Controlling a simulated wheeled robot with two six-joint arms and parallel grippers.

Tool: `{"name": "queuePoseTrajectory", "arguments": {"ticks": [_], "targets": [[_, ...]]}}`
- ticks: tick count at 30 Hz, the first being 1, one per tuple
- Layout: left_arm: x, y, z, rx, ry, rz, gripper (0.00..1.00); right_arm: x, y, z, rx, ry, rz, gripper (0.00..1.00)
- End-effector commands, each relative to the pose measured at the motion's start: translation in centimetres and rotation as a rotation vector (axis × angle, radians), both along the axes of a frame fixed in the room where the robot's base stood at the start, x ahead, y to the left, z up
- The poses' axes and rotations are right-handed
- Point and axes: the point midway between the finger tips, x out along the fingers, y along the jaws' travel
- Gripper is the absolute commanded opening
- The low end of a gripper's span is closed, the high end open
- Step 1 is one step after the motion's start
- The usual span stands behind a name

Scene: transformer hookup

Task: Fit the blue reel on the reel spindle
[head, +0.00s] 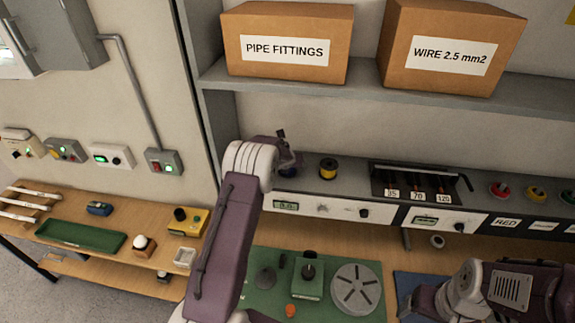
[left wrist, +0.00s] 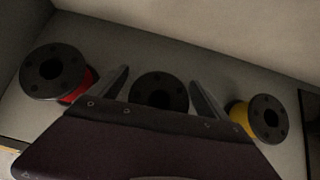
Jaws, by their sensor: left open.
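My left gripper (head: 285,150) is over the back shelf. In the left wrist view its two fingers (left wrist: 158,82) are apart, one on each side of a reel with a black flange (left wrist: 160,90). The head view shows a bit of blue on this reel (head: 288,172), below the gripper. Its lower part is hidden by my wrist. Whether the fingers touch it, I cannot tell. A green block with a black upright knob (head: 308,275) stands on the green mat; I cannot tell whether it is the reel spindle. My right arm (head: 480,290) is at the lower right, its fingers unclear.
A yellow reel (head: 328,168) stands right of the blue one, and a red reel (left wrist: 60,75) left of it in the wrist view. A slotted grey disc (head: 355,288) lies on the green mat (head: 262,300). Cardboard boxes (head: 287,45) sit on the shelf above.

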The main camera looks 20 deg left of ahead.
Motion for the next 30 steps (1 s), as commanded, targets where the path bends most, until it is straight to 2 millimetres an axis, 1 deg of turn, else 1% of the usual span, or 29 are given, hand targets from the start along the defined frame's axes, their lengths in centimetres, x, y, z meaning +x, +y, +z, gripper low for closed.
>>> {"name": "queuePoseTrajectory", "arguments": {"ticks": [3,4,13,20,23,26,29,30], "targets": [[0.0,0.0,0.0,0.0,0.0,0.0,0.87,0.0,0.0,-0.1,0.0,0.0,0.0,0.76],[0.0,0.0,0.0,0.0,0.0,0.0,0.85,0.0,0.0,-0.1,0.0,0.0,0.0,0.76],[0.0,0.0,0.0,0.0,-0.001,0.0,0.01,0.0,0.0,-0.1,0.0,0.0,0.0,0.76],[0.0,0.0,0.2,0.0,-0.003,-0.001,0.0,0.0,0.0,0.0,0.0,0.0,0.0,0.76],[0.0,0.0,0.9,0.001,-0.003,0.0,0.0,0.0,0.0,0.6,0.0,0.0,0.0,0.76],[0.0,0.0,2.4,0.0,-0.003,0.001,0.0,0.0,0.0,2.0,0.0,0.0,0.0,0.76],[0.1,0.0,4.8,0.0,-0.004,0.001,0.0,0.0,0.0,3.8,0.0,0.0,0.0,0.76],[0.2,-0.1,5.2,0.0,-0.006,0.001,0.0,0.0,0.0,3.9,0.0,-0.001,0.0,0.76]]}}
